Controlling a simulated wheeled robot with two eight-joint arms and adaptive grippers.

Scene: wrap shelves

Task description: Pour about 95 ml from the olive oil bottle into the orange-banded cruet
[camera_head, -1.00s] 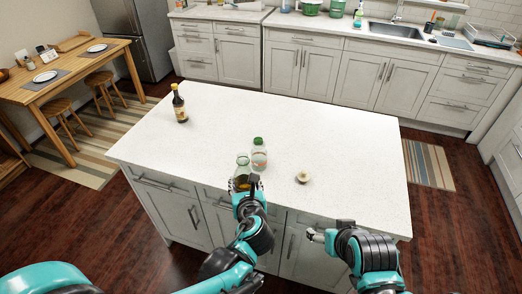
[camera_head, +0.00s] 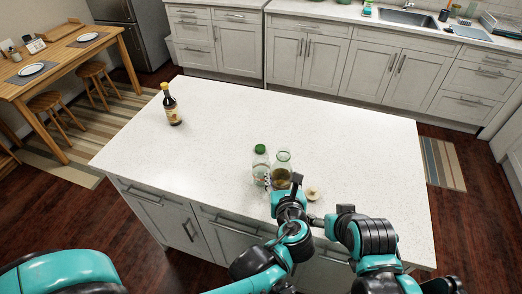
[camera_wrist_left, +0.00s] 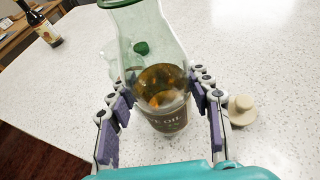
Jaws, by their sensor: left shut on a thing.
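The olive oil bottle (camera_head: 282,166) is greenish glass with amber oil low inside and a brown label reading partly "E OIL" in the left wrist view (camera_wrist_left: 165,115). My left gripper (camera_head: 287,190) is shut around its lower body, with fingers on both sides. The bottle looks about upright; whether its base touches the counter is unclear. The clear cruet (camera_head: 260,163) with a green top stands just left of it; its band is hard to make out now. In the wrist view its green top (camera_wrist_left: 141,48) shows behind the bottle. My right gripper (camera_head: 328,222) is low at the counter's front edge, fingers unclear.
A cream round stopper-like piece (camera_head: 312,193) lies on the counter right of the bottle, close to my left gripper. A dark sauce bottle (camera_head: 171,106) stands at the far left. The white island top (camera_head: 340,130) is clear behind and to the right.

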